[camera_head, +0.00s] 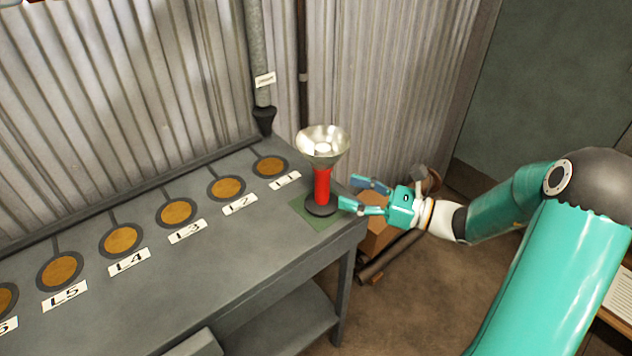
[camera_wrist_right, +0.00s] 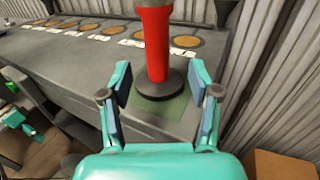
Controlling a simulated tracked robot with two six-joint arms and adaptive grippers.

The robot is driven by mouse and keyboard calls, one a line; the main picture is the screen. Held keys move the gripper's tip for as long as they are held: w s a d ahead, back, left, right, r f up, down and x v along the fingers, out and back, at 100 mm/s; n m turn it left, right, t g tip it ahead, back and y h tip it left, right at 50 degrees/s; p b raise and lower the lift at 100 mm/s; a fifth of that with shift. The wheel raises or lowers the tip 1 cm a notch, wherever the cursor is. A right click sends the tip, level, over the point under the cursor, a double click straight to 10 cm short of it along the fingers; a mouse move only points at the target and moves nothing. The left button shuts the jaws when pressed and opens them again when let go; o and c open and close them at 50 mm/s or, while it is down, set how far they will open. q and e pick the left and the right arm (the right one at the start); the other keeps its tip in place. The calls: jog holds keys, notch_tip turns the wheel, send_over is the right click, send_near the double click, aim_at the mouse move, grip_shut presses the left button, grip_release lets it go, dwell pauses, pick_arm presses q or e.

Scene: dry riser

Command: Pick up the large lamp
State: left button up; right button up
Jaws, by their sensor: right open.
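The large lamp (camera_head: 322,185) stands upright on a green square (camera_head: 327,225) at the right end of the grey bench. It has a red body, a dark round base and a wide silvery cone on top. My right gripper (camera_head: 358,194) is open just to the right of the lamp, at low body height. In the right wrist view the red lamp body (camera_wrist_right: 155,45) rises ahead, between and beyond the two fingers of my right gripper (camera_wrist_right: 160,92). The lamp's top is cut off there. I see no contact.
The grey bench (camera_head: 190,285) carries a row of orange discs (camera_head: 227,188) with labels such as L1 and L2. A grey pipe with a dark funnel end (camera_head: 264,118) hangs behind the lamp. A cardboard box (camera_head: 376,225) is on the floor beside the bench.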

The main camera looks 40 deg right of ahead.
aim_at(322, 185)
jog(key=shift+a+p+x, duration=0.2)
jog(key=shift+p+x, duration=0.2)
jog(key=shift+x, duration=3.2)
jog(key=shift+s+f, duration=0.15)
jog(key=shift+f, duration=0.05)
grip_shut()
jog(key=shift+r, duration=0.1)
